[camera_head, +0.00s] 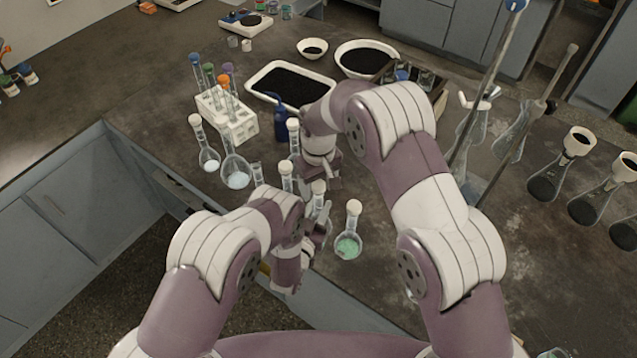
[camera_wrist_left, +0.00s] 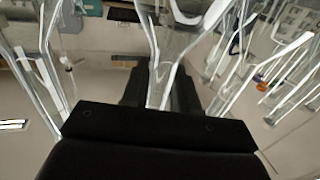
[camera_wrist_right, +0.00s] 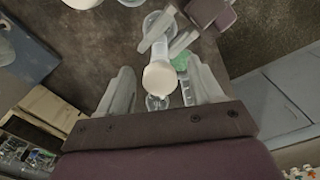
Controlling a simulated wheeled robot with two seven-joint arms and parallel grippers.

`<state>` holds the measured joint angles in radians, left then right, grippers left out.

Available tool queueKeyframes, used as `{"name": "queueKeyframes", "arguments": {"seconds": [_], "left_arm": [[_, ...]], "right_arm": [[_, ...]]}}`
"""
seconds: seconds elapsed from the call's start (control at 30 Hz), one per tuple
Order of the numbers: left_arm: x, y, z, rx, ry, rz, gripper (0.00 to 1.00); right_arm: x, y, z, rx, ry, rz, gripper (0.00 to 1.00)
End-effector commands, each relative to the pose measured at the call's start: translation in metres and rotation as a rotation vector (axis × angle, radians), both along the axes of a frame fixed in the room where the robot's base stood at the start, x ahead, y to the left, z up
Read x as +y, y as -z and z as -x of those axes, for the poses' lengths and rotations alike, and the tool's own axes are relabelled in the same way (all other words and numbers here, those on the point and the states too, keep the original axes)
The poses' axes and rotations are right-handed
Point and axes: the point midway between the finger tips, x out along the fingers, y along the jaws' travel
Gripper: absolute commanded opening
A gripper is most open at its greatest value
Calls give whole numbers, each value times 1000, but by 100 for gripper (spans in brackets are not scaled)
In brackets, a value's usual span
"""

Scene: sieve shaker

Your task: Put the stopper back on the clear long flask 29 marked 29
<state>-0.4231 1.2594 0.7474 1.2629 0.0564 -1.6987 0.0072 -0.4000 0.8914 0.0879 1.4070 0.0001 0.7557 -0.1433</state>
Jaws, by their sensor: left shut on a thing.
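My left gripper (camera_head: 318,226) is shut on a clear glass neck, which also shows between its black fingers in the left wrist view (camera_wrist_left: 160,80). A white stopper (camera_head: 319,187) shows just above that gripper, apparently at the top of the held glass. My right gripper (camera_head: 328,182) is above and beside it. In the right wrist view the right gripper (camera_wrist_right: 162,92) has its fingers spread, with a white stopper (camera_wrist_right: 158,77) between them and gaps on both sides. I cannot read a 29 on any flask. The held flask's body is mostly hidden.
A stoppered flask with green contents (camera_head: 348,246) stands close right of my left gripper. More stoppered flasks (camera_head: 235,172) and a white tube rack (camera_head: 228,116) stand to the left. A clamp stand (camera_head: 485,95) is at right. The bench's front edge is close.

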Motion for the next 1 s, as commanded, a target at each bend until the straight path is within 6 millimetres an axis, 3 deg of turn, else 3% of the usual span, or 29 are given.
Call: {"name": "queueKeyframes", "arguments": {"seconds": [0.17,0.6,0.93,0.97,1.0], "left_arm": [[0,0,0,0,0,0,0],[0,0,0,-1,0,0,0],[0,0,0,-1,0,0,0],[0,0,0,-1,0,0,38],[0,0,0,-1,0,0,51]], "right_arm": [[0,-5,0,-1,0,-1,65],[0,-70,-1,-2,0,-1,65],[0,-75,0,0,0,0,65],[0,-75,0,0,0,0,65],[0,-75,0,0,0,0,65]]}}
